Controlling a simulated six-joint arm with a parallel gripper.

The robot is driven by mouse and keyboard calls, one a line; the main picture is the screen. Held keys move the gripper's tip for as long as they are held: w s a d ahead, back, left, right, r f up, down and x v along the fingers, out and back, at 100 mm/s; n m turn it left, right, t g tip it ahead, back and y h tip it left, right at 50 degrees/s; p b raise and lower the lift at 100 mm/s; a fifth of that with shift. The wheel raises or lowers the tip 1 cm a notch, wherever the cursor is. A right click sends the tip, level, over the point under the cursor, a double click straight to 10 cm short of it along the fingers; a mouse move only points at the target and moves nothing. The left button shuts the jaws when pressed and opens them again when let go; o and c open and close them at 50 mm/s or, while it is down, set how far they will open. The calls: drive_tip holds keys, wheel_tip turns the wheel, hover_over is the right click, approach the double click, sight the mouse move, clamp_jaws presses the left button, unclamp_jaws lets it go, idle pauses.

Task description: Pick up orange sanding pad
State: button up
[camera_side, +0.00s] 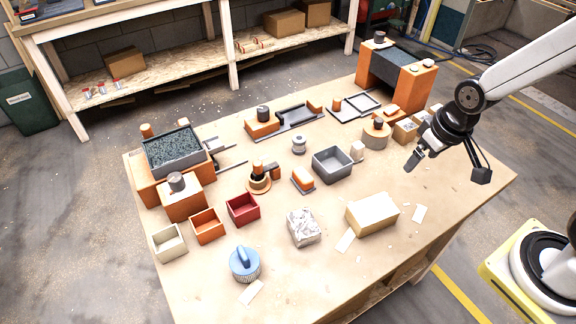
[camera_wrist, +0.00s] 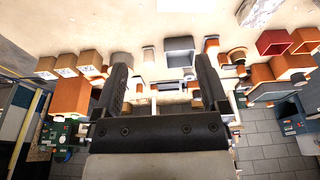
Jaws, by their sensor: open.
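A small orange block with a grey underside, which looks like the orange sanding pad (camera_side: 303,179), lies on the table left of a grey bin (camera_side: 332,165). An orange piece that seems to be the same pad (camera_wrist: 211,44) shows beside the grey bin (camera_wrist: 180,49) in the wrist view. Another small orange-topped piece (camera_side: 391,111) lies near the orange stand, so which is the pad is not certain. My gripper (camera_side: 412,161) is above the right part of the table, well apart from these. In the wrist view my gripper (camera_wrist: 161,60) is open with nothing between its fingers.
A tan block (camera_side: 372,213) and crumpled wrapping (camera_side: 303,227) lie at the front. Red (camera_side: 243,209), orange (camera_side: 207,226) and cream (camera_side: 170,243) bins stand at the left. An orange stand (camera_side: 398,75) rises at the back right. The table's right front is mostly clear.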

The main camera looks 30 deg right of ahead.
drive_tip(key=shift+r, duration=0.1)
wheel_tip(320, 180, up, 5)
drive_tip(key=m+t, duration=1.1)
drive_tip(key=m, duration=2.5)
hover_over(309, 184)
drive_tip(key=s, duration=0.5)
wheel_tip(309, 184, down, 23)
drive_tip(key=shift+s+d, duration=0.1)
